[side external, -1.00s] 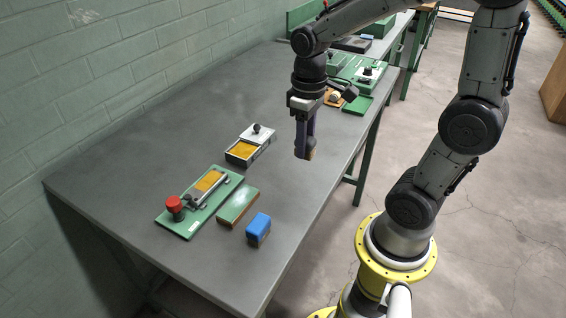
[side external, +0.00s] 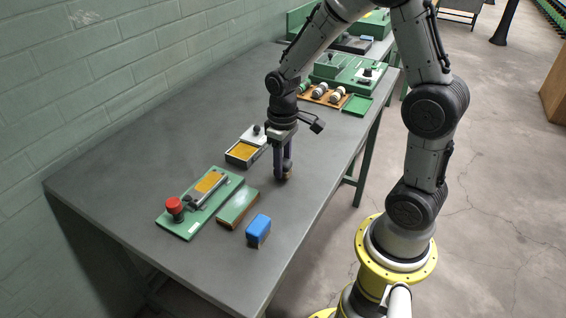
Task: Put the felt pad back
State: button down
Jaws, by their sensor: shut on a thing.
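My gripper (side external: 283,174) points down over the right part of the grey bench, right of the dark box. It is shut on a small brownish piece (side external: 288,177), mostly hidden by the fingers. I cannot tell whether this piece is the felt pad or whether it touches the bench. An open dark box (side external: 241,153) holds an orange-yellow pad-like surface, with a pale, black-knobbed lid (side external: 254,136) at its far end. A green plate (side external: 184,229) carries a red knob (side external: 174,205) and a grey metal frame around an orange-yellow patch (side external: 209,182).
A green-topped brown block (side external: 237,207) and a blue block (side external: 258,228) lie nearer on the bench (side external: 130,160). Beyond my gripper are a wooden rack (side external: 324,95) with white rollers, a green tray (side external: 357,107) and a green machine (side external: 350,72). The bench's left side is clear.

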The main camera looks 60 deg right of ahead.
jog(key=shift+f, duration=0.2)
jog(key=shift+c, duration=2.2)
grip_release()
jog(key=shift+r, duration=0.1)
notch_tip(320, 180, up, 12)
jog(key=s+a+r+t, duration=0.2)
jog(key=s+a, duration=0.1)
jog(key=s, duration=0.4)
jog(key=s+a+r+t, duration=0.2)
jog(key=s+a+t, duration=0.1)
jog(key=s, duration=0.4)
jog(key=shift+s+a+r+t, duration=0.25)
jog(key=shift+s+r+t, duration=0.05)
jog(key=shift+r, duration=0.1)
